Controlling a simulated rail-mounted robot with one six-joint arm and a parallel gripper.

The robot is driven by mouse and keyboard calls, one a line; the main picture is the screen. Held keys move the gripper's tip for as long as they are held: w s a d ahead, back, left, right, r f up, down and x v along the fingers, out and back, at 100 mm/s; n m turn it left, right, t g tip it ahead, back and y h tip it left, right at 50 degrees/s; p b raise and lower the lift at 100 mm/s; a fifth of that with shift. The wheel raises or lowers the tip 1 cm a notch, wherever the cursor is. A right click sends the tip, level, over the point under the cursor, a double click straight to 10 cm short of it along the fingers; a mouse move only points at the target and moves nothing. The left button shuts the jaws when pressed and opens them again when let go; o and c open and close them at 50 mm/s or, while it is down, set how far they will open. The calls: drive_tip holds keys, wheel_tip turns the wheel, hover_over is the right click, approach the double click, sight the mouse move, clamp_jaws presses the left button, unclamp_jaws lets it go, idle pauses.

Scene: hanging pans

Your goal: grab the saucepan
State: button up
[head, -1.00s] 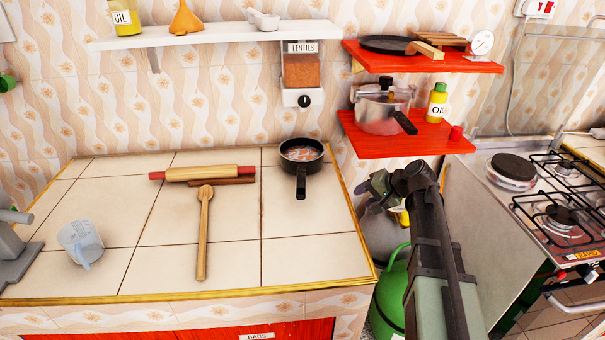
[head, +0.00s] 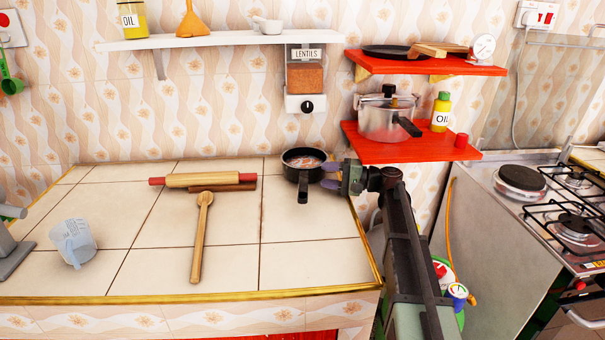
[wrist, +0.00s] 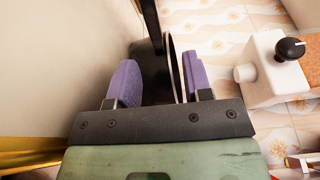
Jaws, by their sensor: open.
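The saucepan (head: 303,163) is small and black, and stands upright on the tiled counter with its handle pointing toward the front. Something orange-brown shows inside it. My gripper (head: 331,176) is at the pan's right side, at about its height, open with two purple fingers. In the wrist view the dark pan (wrist: 150,75) and its thin rim show in the gap between the fingers of my gripper (wrist: 160,82). I cannot tell whether either finger touches it.
A rolling pin (head: 205,181) and a wooden spoon (head: 201,235) lie left of the pan. The lentils dispenser (head: 306,78) is on the wall above. A red shelf (head: 405,150) with a pressure cooker (head: 383,118) is to the upper right.

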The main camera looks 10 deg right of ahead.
sight(308, 172)
drive_tip(key=x, duration=0.6)
drive_tip(key=shift+a+f, duration=0.1)
drive_tip(key=shift+f, duration=0.05)
drive_tip(key=shift+s, duration=0.1)
clamp_jaws()
